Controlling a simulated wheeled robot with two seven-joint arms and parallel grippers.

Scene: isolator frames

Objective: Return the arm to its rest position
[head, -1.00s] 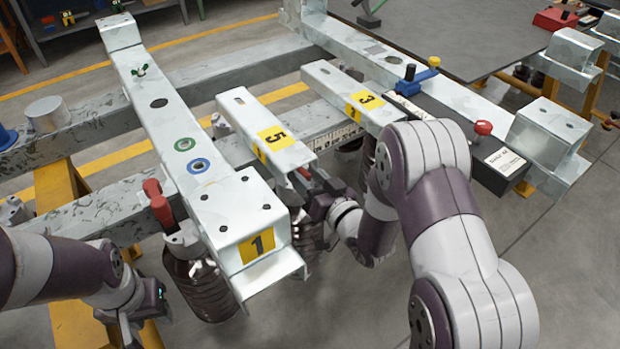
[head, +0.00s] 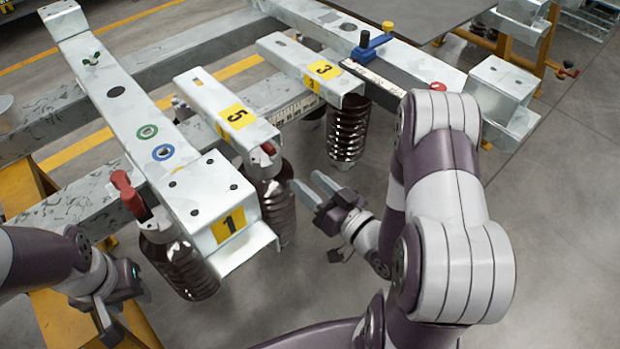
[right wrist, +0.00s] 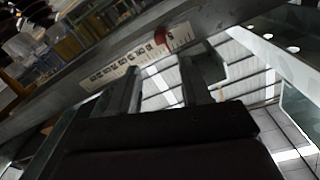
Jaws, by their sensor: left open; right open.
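My right arm comes in from the right in the head view, bent at the elbow. Its gripper (head: 318,192) is open and empty, just right of the dark ribbed isolator (head: 282,222) under the beam marked 5 (head: 232,119). A gap shows between the fingers and that isolator. In the right wrist view both fingers (right wrist: 160,75) stand apart with nothing between them. My left gripper (head: 112,322) is at the lower left, below the red-handled isolator (head: 178,262) beside the beam marked 1 (head: 205,195).
The beam marked 3 (head: 310,68) has a ribbed isolator (head: 347,130) under its end. A ruler strip (right wrist: 140,60) shows in the right wrist view. Floor right of my right arm is clear.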

